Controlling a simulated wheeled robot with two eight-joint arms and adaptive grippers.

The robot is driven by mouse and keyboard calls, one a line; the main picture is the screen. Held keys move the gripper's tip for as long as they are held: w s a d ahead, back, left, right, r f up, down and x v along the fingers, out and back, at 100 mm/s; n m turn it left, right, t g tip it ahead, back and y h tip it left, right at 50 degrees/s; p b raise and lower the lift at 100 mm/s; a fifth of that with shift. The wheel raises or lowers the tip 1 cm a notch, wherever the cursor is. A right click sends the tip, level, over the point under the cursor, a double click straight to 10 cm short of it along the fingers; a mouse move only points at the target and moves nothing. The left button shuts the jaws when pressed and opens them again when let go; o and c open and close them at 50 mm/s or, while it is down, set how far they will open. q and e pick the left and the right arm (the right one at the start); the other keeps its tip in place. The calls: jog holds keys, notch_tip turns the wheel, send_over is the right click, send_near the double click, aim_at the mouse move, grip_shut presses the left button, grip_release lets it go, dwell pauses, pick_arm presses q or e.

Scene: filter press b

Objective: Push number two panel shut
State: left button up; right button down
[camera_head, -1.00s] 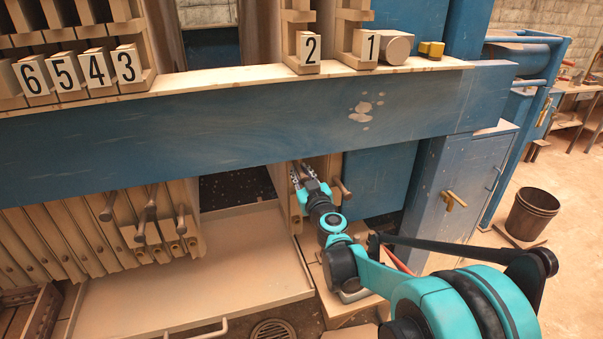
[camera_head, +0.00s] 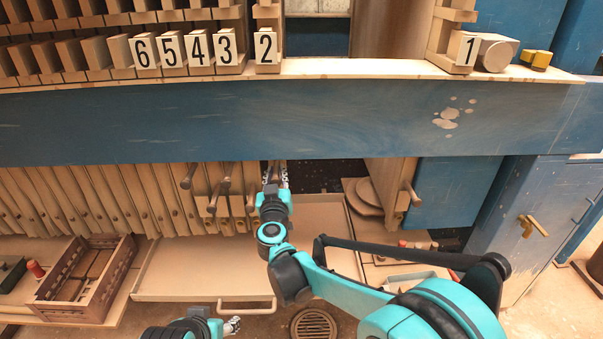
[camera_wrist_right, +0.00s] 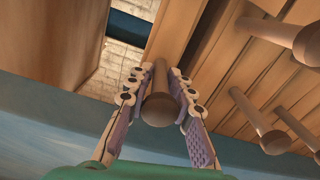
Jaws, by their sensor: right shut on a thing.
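The number two panel (camera_head: 266,47) stands upright just right of the number three panel (camera_head: 228,48), with only a narrow gap between their tops. The number one panel (camera_head: 465,48) stands well apart to the right. My right gripper (camera_head: 274,178) is below the blue beam, at the number two panel's lower part. In the right wrist view its fingers (camera_wrist_right: 155,80) are shut around a round wooden peg handle (camera_wrist_right: 159,108). My left gripper (camera_head: 232,325) shows only partly at the bottom edge; its finger opening is unclear.
A blue beam (camera_head: 330,120) crosses above my right gripper. Panels four, five and six stand close together at left, with peg handles (camera_head: 222,195) sticking out below. A tray (camera_head: 185,270) lies underneath. A wooden crate (camera_head: 85,280) sits at left. Open space lies between panels two and one.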

jog(key=shift+a, duration=1.35)
jog(key=c, duration=1.8)
grip_release()
jog(key=o, duration=0.3)
jog(key=shift+a, duration=0.25)
jog(key=shift+d, duration=0.1)
jog(key=s, duration=1.2)
jog(key=shift+d, duration=0.3)
